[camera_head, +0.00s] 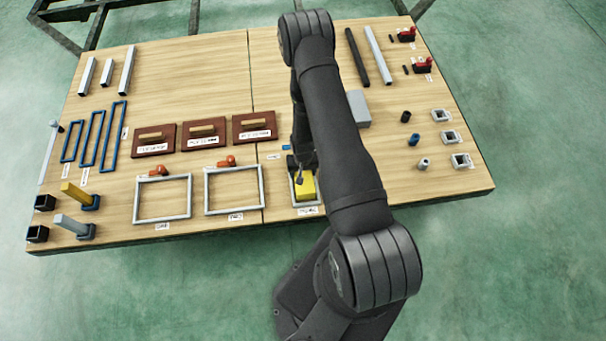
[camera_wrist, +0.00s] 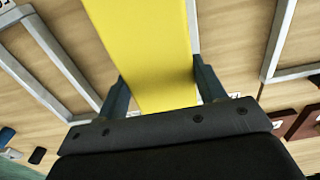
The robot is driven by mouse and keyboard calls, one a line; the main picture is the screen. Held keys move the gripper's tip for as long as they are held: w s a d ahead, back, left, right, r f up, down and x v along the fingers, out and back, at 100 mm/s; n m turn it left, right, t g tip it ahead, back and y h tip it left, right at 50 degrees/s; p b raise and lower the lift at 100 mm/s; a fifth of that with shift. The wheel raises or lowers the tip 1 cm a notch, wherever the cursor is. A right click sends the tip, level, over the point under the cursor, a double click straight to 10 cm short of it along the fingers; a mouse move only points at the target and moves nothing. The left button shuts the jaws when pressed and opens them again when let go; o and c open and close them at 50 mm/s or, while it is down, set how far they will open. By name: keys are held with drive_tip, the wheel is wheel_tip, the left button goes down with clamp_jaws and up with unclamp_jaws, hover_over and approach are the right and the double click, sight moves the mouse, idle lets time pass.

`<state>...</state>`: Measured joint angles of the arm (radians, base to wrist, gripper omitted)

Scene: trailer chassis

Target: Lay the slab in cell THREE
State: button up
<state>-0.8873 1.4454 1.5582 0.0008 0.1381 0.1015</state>
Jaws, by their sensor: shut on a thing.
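The yellow slab (camera_head: 304,187) is in my gripper (camera_head: 303,178), which is shut on it. In the wrist view the slab (camera_wrist: 145,45) lies between the two fingers of my gripper (camera_wrist: 165,92). In the head view the slab shows over the rightmost of the grey rectangular frames (camera_head: 307,213), near the table's front edge. My arm hides part of that frame. I cannot tell whether the slab touches the table or is held above it. The label by that frame is too small to read.
Two empty grey frames (camera_head: 163,218) (camera_head: 234,210) lie to the left, with orange-handled clamps (camera_head: 227,161) behind them. Brown boards with wooden handles (camera_head: 204,133) lie farther back. A grey block (camera_head: 358,108) is right of my arm. Small square rings (camera_head: 452,137) are at the right.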

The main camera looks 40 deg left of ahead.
drive_tip(key=shift+f, duration=1.05)
drive_tip(key=shift+f, duration=0.1)
drive_tip(key=o, duration=1)
wheel_tip(320, 180, up, 12)
drive_tip(key=shift+r, duration=0.15)
wheel_tip(320, 180, down, 12)
drive_tip(key=shift+f, duration=0.15)
